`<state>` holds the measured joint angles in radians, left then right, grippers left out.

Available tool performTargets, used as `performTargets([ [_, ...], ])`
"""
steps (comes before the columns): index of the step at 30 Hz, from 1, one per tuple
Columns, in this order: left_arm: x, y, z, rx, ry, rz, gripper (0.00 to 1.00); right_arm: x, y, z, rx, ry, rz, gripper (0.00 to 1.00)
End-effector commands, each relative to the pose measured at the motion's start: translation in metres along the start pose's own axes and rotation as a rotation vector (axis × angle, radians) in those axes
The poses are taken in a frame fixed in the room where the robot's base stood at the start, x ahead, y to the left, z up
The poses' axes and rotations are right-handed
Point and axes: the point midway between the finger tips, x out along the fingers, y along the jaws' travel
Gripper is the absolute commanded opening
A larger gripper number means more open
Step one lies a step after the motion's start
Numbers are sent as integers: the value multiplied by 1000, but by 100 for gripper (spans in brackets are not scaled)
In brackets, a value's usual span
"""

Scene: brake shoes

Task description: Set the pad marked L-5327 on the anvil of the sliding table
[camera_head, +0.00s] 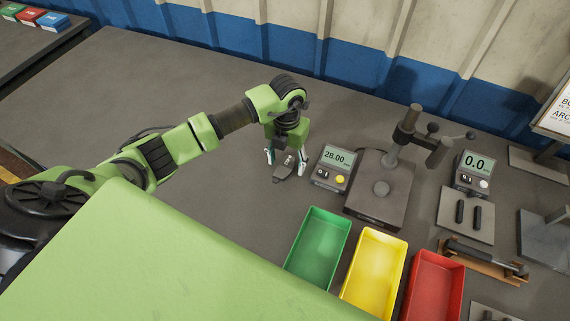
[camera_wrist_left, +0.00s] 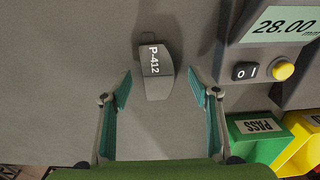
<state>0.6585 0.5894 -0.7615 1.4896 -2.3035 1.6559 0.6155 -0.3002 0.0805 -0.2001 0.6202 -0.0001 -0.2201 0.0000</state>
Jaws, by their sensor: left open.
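A dark grey pad marked P-412 (camera_wrist_left: 155,70) lies flat on the bench; it also shows in the head view (camera_head: 284,173). No marking L-5327 can be read in either view. My left gripper (camera_head: 286,157) points down over this pad, open and empty. In the left wrist view its fingers (camera_wrist_left: 159,77) stand apart, one on each side of the pad's near end, not visibly touching it. The sliding table (camera_head: 362,205) stands to the right of the gripper, with a round anvil (camera_head: 381,188) on it, bare. My right gripper is not in view.
A gauge display (camera_head: 337,158) reading 28.00 stands between the gripper and the sliding table. Green (camera_head: 294,262), yellow (camera_head: 349,287) and red (camera_head: 408,300) bins stand in front. A lever post (camera_head: 405,130) rises behind the anvil. The bench at the back left is clear.

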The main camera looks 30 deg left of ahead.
Motion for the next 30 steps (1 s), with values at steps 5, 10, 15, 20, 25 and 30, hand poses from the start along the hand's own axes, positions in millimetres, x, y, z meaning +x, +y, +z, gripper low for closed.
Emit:
performTargets([
  [5, 10, 0, 0, 1, 0, 1, 56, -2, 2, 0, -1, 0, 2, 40],
  [10, 10, 0, 0, 1, 0, 1, 53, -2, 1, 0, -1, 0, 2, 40],
  [15, 10, 0, 0, 1, 0, 1, 9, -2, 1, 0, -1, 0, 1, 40],
  [20, 11, 0, -1, 1, 1, 1, 0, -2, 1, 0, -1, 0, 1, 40],
  [25, 11, 0, -1, 2, 3, 1, 0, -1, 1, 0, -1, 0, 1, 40],
  [30, 4, 0, -1, 2, 2, 1, 0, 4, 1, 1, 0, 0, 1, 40],
])
